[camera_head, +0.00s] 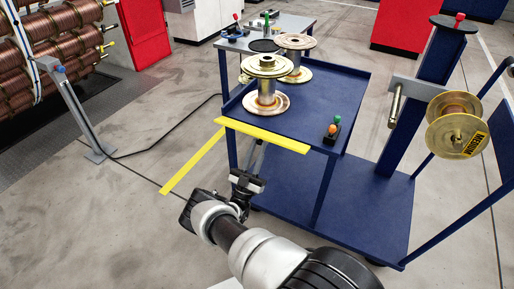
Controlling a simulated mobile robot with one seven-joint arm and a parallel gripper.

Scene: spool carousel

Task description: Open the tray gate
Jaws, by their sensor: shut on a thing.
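The tray gate (262,135) is a yellow bar along the near edge of the blue cart's top tray (334,88). It lies across the tray's front, in line with that edge. My gripper (260,150) reaches up from below, its narrow fingers ending at the gate's lower edge near its middle. It is shut on the gate; the exact contact is small and partly hidden under the bar. A spool (267,87) stands upright on the tray just behind the gate, and a second spool (296,57) stands behind it.
A control box with green and orange buttons (332,131) sits at the tray's right front. A blue post at right carries a spool marked MEDIUM (457,125). A yellow strip (192,162) runs down-left from the gate's left end. A grey post (80,115) stands at left.

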